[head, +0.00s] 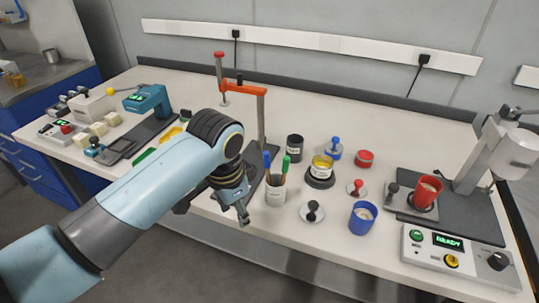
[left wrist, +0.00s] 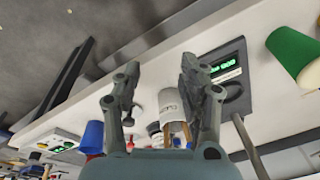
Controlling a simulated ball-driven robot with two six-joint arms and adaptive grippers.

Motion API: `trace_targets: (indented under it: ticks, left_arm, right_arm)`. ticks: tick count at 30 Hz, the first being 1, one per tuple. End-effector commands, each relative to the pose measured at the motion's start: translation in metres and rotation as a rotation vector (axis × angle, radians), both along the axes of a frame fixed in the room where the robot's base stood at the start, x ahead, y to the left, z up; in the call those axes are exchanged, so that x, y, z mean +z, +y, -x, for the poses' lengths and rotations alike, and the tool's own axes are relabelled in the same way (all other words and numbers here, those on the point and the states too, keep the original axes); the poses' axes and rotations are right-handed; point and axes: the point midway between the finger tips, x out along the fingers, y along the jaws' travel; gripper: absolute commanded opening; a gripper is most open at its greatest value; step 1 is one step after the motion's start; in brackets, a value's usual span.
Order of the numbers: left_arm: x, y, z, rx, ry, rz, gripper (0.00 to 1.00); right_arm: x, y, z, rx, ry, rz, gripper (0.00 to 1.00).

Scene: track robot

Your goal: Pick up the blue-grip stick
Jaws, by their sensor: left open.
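The blue-grip stick (head: 267,161) stands in a white labelled cup (head: 275,195) in the head view, beside a green-grip stick (head: 285,165). My left gripper (head: 241,212) is just left of that cup, low over the table's front part, and apart from the stick. In the left wrist view the two fingers of my left gripper (left wrist: 160,72) are spread with nothing between their tips. A white labelled cup (left wrist: 174,108) shows beyond and between the fingers; I cannot make out the blue grip there. My right gripper is not in view.
An orange-armed stand (head: 262,120) rises behind the cup. A dark jar (head: 295,148), a yellow-filled pot (head: 321,168), a black-knobbed stamp (head: 312,212) and a blue cup (head: 362,218) stand to the right. A press and control box (head: 455,260) occupy the right end.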

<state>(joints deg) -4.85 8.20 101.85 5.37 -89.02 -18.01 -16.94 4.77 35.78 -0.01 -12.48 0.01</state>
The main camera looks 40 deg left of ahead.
Motion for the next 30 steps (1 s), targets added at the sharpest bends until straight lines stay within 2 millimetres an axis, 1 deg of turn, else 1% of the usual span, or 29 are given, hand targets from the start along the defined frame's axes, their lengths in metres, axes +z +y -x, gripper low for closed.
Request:
trace_targets:
  ticks: [1,3,6,12,15,18,20,22,27,30]
  left_arm:
    - [0.037,0.0,-0.013,-0.031,-0.003,-0.003,0.42]
    - [0.069,0.0,-0.029,-0.085,0.015,-0.003,0.42]
    - [0.086,0.003,-0.051,-0.148,0.052,0.002,0.42]
    - [0.109,0.009,-0.094,-0.254,0.111,0.025,0.42]
    - [0.123,0.013,-0.113,-0.303,0.137,0.039,0.42]
    - [0.136,0.015,-0.127,-0.344,0.157,0.054,0.42]
    - [0.138,0.015,-0.132,-0.359,0.166,0.06,0.42]
    - [0.132,0.015,-0.133,-0.369,0.172,0.065,0.42]
    - [0.104,0.014,-0.132,-0.37,0.173,0.065,0.42]
    - [0.092,0.013,-0.132,-0.369,0.171,0.065,0.42]
  right_arm:
    - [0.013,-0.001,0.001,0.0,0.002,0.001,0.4]
    - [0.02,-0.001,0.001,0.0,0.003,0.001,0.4]
    - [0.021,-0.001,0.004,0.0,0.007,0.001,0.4]
    - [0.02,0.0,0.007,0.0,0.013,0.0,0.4]
    - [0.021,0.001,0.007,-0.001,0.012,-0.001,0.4]
    - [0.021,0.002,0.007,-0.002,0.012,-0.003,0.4]
    - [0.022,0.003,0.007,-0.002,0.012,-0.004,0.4]
    - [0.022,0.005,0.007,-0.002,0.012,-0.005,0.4]
    - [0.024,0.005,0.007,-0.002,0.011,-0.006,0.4]
    - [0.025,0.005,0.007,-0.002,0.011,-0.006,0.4]
